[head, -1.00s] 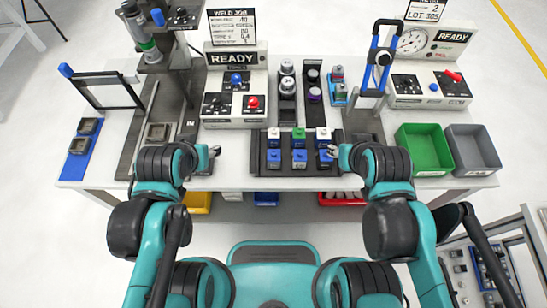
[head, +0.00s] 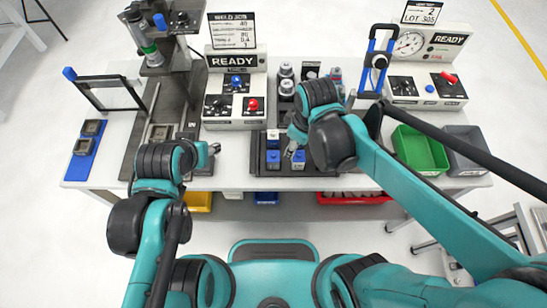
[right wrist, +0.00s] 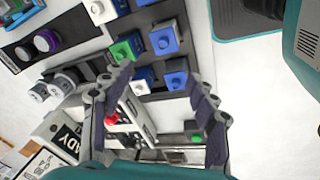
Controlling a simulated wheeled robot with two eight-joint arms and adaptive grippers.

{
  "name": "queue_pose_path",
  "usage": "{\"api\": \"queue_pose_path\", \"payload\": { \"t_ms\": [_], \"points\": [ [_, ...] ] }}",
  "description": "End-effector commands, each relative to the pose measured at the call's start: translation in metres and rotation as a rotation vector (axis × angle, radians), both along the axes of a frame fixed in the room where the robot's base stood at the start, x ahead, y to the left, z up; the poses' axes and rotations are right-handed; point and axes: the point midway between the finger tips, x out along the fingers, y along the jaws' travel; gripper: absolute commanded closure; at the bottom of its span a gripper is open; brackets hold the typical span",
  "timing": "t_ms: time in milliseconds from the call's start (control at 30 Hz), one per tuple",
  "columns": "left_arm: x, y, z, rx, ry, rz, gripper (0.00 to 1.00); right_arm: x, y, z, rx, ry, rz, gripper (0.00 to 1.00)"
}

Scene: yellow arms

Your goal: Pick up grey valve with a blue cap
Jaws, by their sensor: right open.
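A dark tray (head: 260,165) holds small valves in two rows at the table's front middle. In the head view, a grey-white piece with blue (head: 273,134) is at its back left, with blue pieces (head: 273,156) in front. In the right wrist view, a grey-white and blue piece (right wrist: 143,78) lies beside a green piece (right wrist: 123,50) and blue ones (right wrist: 176,80). My right gripper (right wrist: 160,78) is open and empty above the tray, its fingers around this area of pieces; contact is unclear. My left gripper (head: 214,149) is left of the tray, its jaws too small to read.
A READY control box (head: 236,85) stands behind left, and a gauge box (head: 432,45) at back right. Green (head: 420,150) and grey (head: 465,145) bins are at the right.

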Motion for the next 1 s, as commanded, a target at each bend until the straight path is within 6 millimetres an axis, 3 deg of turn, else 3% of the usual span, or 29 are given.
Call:
{"api": "queue_pose_path", "payload": {
  "t_ms": [100,300,733,1000],
  "points": [
    [0.0,0.0,0.008,0.0,0.0,0.0,0.53,0.005,0.034,-0.013,-0.059,0.083,0.249,0.41],
    [0.0,0.0,0.013,0.0,0.0,0.0,0.53,0.004,0.062,-0.032,-0.107,0.166,0.492,0.41],
    [0.0,0.0,-0.002,0.0,0.0,0.0,0.53,0.005,0.066,-0.073,-0.114,0.18,0.533,0.41],
    [0.0,0.0,-0.02,0.0,0.0,0.0,0.53,0.009,0.065,-0.113,-0.114,0.179,0.532,0.41]
  ]
}}
